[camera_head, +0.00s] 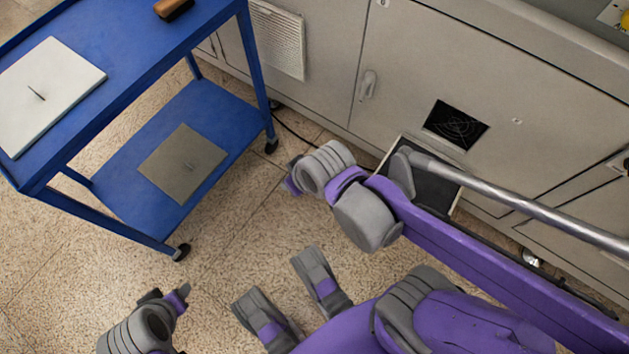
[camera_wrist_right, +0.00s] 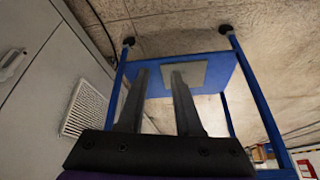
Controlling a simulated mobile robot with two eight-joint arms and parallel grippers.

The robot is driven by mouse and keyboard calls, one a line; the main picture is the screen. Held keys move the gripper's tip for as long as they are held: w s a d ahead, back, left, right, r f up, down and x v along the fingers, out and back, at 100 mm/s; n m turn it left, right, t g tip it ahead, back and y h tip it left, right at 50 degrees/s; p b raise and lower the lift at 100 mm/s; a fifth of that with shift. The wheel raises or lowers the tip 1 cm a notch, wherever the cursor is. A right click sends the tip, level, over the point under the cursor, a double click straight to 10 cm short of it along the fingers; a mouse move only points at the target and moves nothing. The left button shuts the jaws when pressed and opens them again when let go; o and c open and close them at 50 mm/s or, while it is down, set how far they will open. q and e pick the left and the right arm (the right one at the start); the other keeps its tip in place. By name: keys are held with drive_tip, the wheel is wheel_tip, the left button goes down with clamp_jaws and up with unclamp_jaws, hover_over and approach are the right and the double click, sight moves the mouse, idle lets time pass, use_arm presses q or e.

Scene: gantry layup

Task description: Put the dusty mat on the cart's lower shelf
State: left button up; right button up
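A dull grey-brown square mat (camera_head: 182,163), which looks like the dusty mat, lies flat on the cart's blue lower shelf (camera_head: 228,117). In the right wrist view the mat (camera_wrist_right: 200,73) and shelf appear beyond my fingertips. My right gripper (camera_wrist_right: 159,73) is open with nothing between its fingers. In the head view my right gripper (camera_head: 291,184) is to the right of the cart, apart from the mat. My left gripper (camera_head: 178,297) is at the bottom left, in front of the cart; its finger gap is unclear.
A pale square mat (camera_head: 62,78) with a thin handle and a brown-handled brush (camera_head: 172,9) lie on the cart's top shelf. Grey cabinets (camera_head: 420,60) line the back. An open dark-lined compartment (camera_head: 432,187) is partly hidden behind my arm. Speckled floor (camera_head: 245,228) right of the cart is clear.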

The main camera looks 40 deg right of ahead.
drive_tip(key=s+d+f, duration=0.1)
drive_tip(key=s, duration=0.5)
drive_tip(key=shift+d+m+g+h, duration=0.3)
drive_tip(key=shift+g, duration=0.1)
